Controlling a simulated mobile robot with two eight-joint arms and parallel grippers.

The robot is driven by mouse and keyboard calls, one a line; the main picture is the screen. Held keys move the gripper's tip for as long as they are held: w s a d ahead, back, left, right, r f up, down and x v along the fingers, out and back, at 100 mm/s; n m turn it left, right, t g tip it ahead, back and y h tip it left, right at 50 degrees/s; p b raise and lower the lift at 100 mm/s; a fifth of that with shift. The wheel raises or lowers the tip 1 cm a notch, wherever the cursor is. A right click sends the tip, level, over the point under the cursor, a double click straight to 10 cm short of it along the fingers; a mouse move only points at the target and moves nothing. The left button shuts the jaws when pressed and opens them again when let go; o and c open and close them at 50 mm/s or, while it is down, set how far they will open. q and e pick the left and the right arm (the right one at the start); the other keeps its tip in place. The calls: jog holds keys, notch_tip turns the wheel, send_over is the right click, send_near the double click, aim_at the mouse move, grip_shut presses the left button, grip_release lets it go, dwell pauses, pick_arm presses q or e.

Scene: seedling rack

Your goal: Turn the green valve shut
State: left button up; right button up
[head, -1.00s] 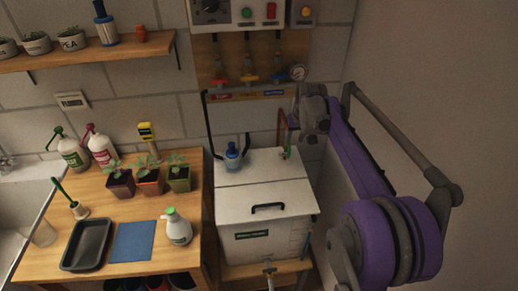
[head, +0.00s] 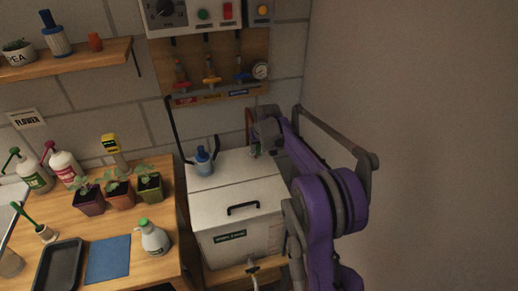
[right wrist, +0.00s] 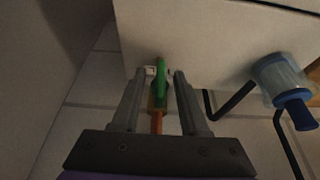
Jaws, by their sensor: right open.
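The green valve (right wrist: 161,78) has a green lever on a brass-and-copper pipe in the right wrist view. In the head view it is a small green spot (head: 254,151) at the back right of the white tank (head: 265,225), partly hidden by my right gripper. My right gripper (right wrist: 165,73) is open, with one finger on each side of the lever. Gaps show beside the lever, and I cannot tell whether either finger touches it. In the head view my right gripper (head: 258,140) is just above the valve. My left gripper is not in view.
A blue-capped bottle (head: 203,160) stands on the tank lid, left of the valve. A bare wall is close on the right. The wooden bench (head: 165,190) with pots and bottles is left.

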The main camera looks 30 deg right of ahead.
grip_shut()
